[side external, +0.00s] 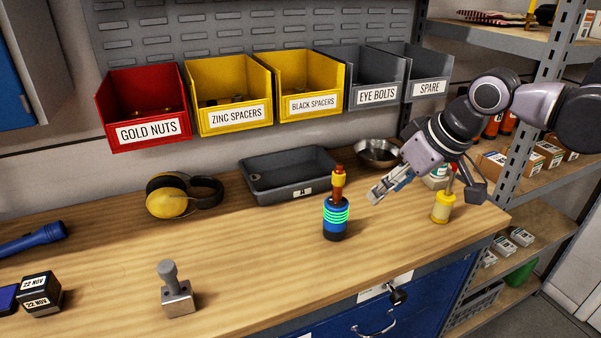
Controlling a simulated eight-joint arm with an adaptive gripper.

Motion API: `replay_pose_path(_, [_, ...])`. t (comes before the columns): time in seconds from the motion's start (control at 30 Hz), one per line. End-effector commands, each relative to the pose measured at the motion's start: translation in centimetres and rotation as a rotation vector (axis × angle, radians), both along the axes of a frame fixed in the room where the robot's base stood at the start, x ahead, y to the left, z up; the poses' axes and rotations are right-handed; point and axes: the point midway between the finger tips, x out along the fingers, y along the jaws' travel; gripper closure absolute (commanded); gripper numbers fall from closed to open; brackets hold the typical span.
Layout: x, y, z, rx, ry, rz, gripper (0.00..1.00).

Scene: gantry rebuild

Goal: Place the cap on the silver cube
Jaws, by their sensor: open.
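A silver cube (178,298) stands on the wooden bench at the front left, with a grey knob-like post (169,272) on its top. No part is clearly identifiable as the cap. An upright stack (336,218) stands mid-bench, with a black base, blue and glowing green bands, a brown stem and a small yellow-orange piece (339,176) near its top. My gripper (425,193) is open, to the right of this stack and well away from the silver cube. I see nothing held between its fingers. A yellow container (442,208) with a red stem stands close below it.
A dark tray (283,197), yellow earmuffs (171,201) and a metal bowl (377,153) sit along the back. A blue flashlight (33,238) and a dated black block (40,294) are at left. Labelled bins hang above. The bench between cube and stack is clear.

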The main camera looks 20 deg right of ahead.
Motion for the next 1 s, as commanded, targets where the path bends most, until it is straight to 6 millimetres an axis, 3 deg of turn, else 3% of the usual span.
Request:
replay_pose_path(0.03, [-1.2, -2.4, -1.0, 0.001, -0.011, -0.036, 0.52])
replay_pose_path(0.2, [-5.4, -8.3, -4.5, 0.005, -0.047, -0.135, 0.52])
replay_pose_path(0.4, [-9.3, -12.4, -8.4, 0.002, -0.079, -0.221, 0.52])
replay_pose_path(0.6, [-10.7, -13.6, -10.1, -0.001, -0.091, -0.254, 0.52])
replay_pose_path(1.0, [-10.7, -13.6, -10.1, -0.001, -0.092, -0.253, 0.52])
